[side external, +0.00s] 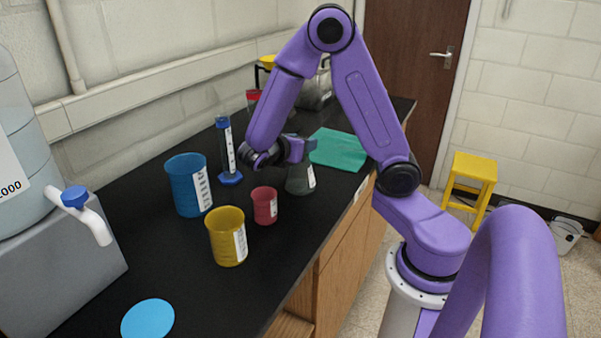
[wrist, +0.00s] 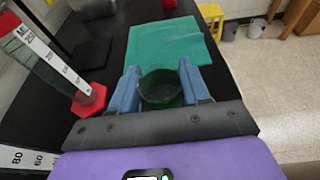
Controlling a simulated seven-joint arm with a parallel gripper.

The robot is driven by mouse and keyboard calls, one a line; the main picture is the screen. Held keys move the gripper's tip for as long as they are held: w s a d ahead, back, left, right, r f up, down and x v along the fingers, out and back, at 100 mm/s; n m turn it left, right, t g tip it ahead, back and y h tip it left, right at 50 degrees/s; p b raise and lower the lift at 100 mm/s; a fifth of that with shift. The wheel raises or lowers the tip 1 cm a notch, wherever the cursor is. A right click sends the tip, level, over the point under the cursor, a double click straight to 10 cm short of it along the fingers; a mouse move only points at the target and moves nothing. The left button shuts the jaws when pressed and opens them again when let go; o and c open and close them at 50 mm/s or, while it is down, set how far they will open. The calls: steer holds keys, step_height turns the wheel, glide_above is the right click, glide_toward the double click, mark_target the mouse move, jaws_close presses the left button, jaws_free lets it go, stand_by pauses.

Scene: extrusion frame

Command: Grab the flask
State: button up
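The flask (side external: 300,180) is a clear, greyish vessel with a white label, standing upright on the black bench in the side view. My gripper (side external: 294,150) is at its top, partly covering it. In the wrist view, the flask's round, dark mouth (wrist: 160,88) lies between the two blue fingers of my gripper (wrist: 160,84). The fingers are spread apart, one on each side of the flask. Whether they touch it is hard to tell.
A red beaker (side external: 264,206), yellow beaker (side external: 227,237), blue beaker (side external: 187,186) and blue-based cylinder (side external: 226,147) stand nearby. A green mat (side external: 340,150) lies beyond the flask. The bench edge is close on the right.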

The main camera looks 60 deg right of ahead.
jaws_close()
steer(key=shift+r, duration=0.1)
